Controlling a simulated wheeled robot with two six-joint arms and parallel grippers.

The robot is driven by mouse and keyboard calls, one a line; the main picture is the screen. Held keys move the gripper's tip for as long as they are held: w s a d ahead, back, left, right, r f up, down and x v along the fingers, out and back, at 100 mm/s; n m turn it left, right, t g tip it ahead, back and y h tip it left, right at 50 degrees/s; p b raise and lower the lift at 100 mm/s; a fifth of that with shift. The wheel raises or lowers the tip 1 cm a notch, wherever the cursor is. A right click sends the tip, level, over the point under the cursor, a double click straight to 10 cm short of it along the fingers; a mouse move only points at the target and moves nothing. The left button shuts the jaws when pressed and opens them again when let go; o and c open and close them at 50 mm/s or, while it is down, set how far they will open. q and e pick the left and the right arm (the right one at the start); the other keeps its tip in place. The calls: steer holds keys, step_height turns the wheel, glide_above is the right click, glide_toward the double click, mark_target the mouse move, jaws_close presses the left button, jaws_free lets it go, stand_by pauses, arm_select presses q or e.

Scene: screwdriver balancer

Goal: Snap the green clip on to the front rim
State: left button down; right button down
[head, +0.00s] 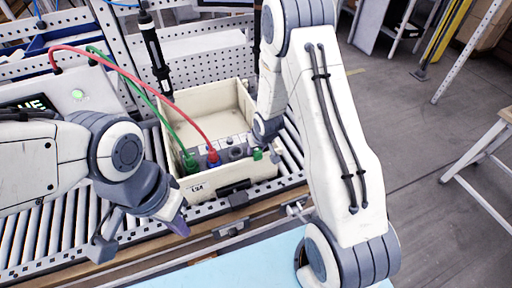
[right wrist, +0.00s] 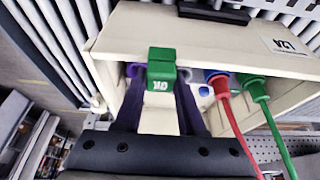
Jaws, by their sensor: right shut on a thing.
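The green clip (right wrist: 161,70) sits between the purple fingers of my right gripper (right wrist: 160,88), which is shut on it. In the right wrist view the clip overlaps the front rim (right wrist: 215,58) of the cream crate; I cannot tell whether it is seated. In the head view the clip (head: 257,154) shows at the right end of the front rim (head: 228,183), and my right gripper's fingers are largely hidden. My left gripper (head: 177,220) is left of the crate and in front of it, apart from the clip; its jaw opening is unclear.
A red plug (head: 213,157) and a green plug (head: 190,164) with cables stand in a grey block inside the crate. The crate rests on a roller conveyor (head: 60,225). A black screwdriver (head: 156,55) hangs above the crate's back left. A pale blue surface (head: 250,265) lies in front.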

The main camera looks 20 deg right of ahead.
steer(key=shift+s+b, duration=0.15)
steer(key=shift+b, duration=0.25)
steer(key=shift+w+r, duration=0.15)
steer(key=shift+w, duration=0.05)
stand_by(0.6)
steer(key=shift+f+b, duration=0.7)
steer(key=shift+f, duration=0.05)
stand_by(1.4)
